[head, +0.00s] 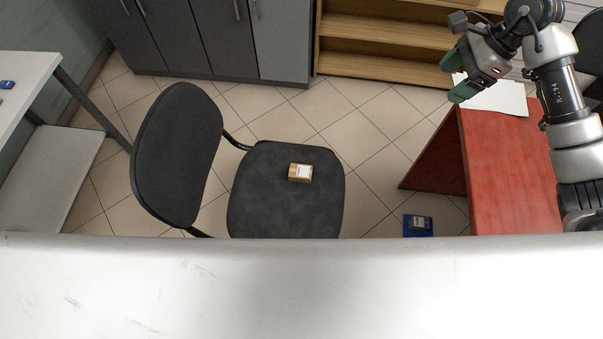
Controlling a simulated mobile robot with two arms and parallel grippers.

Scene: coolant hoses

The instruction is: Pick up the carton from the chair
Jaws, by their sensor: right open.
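A small brown carton (300,173) with a white label lies on the seat of the dark grey chair (270,212). My left gripper is not in view.
A red wooden desk (508,170) with white paper stands at the right. A blue item (418,225) lies on the floor beside it. Grey cabinets (215,35) and a wooden shelf (375,45) line the back. A white table (22,85) is at the left.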

